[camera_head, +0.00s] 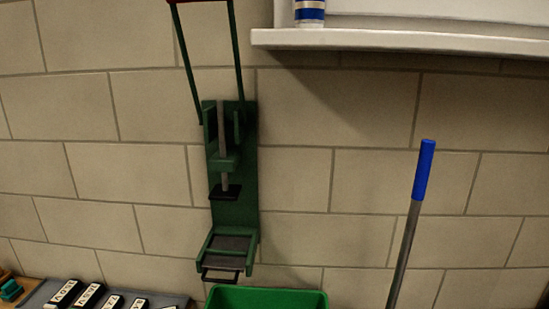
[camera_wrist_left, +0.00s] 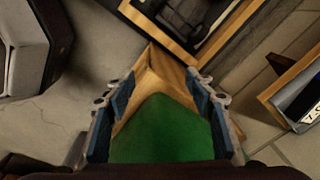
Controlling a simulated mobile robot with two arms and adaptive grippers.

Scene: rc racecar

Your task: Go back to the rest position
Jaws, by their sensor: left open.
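My left gripper (camera_wrist_left: 160,120) shows in the left wrist view, with its two blue-padded fingers spread wide apart. It is open, and nothing is gripped between the fingers. A green surface (camera_wrist_left: 162,130) lies in the gap between and beyond the fingers, with a brown wooden-looking part (camera_wrist_left: 160,75) above it. I cannot tell how far they are from the fingertips. Neither gripper shows in the head view, and my right gripper is in no view.
In the head view, a green wall-mounted press (camera_head: 232,200) hangs above a green bin (camera_head: 266,297). A blue-handled pole (camera_head: 424,170) leans at the right, below a white ledge (camera_head: 400,40). Several black labelled items (camera_head: 88,296) lie at the lower left.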

